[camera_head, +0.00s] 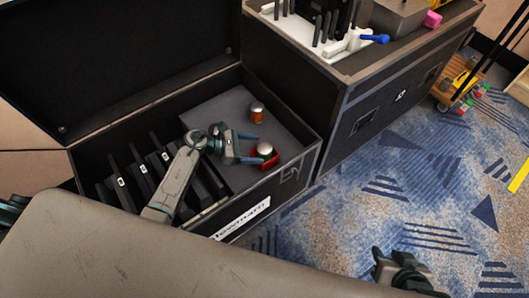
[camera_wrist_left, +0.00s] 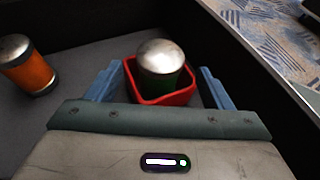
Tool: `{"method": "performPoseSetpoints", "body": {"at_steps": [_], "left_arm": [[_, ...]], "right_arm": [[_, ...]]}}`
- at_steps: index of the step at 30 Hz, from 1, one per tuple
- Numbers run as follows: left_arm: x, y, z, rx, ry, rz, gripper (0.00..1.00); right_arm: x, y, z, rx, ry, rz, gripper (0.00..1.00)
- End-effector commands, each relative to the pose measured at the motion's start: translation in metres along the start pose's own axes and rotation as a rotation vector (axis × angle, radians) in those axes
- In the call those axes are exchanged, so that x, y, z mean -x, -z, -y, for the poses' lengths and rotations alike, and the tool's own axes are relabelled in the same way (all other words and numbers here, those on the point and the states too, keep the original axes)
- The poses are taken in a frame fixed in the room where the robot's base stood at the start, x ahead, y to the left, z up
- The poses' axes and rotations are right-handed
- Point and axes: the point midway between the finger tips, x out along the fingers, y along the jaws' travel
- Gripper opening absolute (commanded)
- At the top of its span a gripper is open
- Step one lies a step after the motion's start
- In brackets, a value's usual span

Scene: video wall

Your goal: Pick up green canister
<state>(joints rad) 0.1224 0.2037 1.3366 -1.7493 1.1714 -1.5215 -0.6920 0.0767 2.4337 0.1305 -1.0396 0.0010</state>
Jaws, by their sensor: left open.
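The green canister, dark green with a silver domed lid, stands upright in a small red tray (camera_head: 271,163) inside the open black case; its lid (camera_head: 265,149) shows in the head view. In the left wrist view the canister (camera_wrist_left: 163,82) stands in the red tray (camera_wrist_left: 160,100), between my open blue fingers. My left gripper (camera_head: 260,148) is open and empty, reaching over the case beside the canister. I cannot tell whether a finger touches the tray. My right gripper (camera_head: 403,270) is at the bottom right over the carpet, its fingers unclear.
An orange canister (camera_head: 257,115) stands behind on the same grey surface, and at left in the wrist view (camera_wrist_left: 28,66). Case walls (camera_head: 300,165) and dark upright slots (camera_head: 140,175) surround the area. A second case (camera_head: 370,105) stands at right.

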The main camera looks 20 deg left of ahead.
Motion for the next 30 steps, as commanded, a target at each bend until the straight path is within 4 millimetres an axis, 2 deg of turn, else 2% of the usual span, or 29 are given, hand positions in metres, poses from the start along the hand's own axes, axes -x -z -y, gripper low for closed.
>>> {"method": "performPoseSetpoints", "body": {"at_steps": [3, 6, 13, 14, 21, 30], "left_arm": [[-0.018, -0.003, 0.000, 0.002, -0.001, 0.003, 0.74], [-0.026, -0.002, 0.000, 0.001, -0.001, 0.000, 0.74], [-0.027, -0.002, 0.000, 0.000, -0.001, 0.000, 0.74], [-0.027, -0.002, 0.000, 0.000, -0.001, 0.000, 0.72], [-0.027, -0.002, 0.000, 0.000, -0.001, 0.000, 0.25], [-0.025, -0.006, -0.001, 0.000, -0.001, 0.001, 0.23]], "right_arm": [[0.001, 0.001, -0.001, 0.004, -0.003, 0.005, 0.36], [0.001, 0.002, -0.001, 0.003, -0.003, 0.004, 0.36], [0.001, 0.002, -0.001, 0.003, -0.002, 0.004, 0.36], [0.001, 0.002, 0.000, 0.003, -0.002, 0.004, 0.36], [0.001, 0.001, 0.000, 0.003, -0.002, 0.005, 0.36], [0.001, 0.000, -0.001, 0.003, -0.003, 0.011, 0.36]]}}
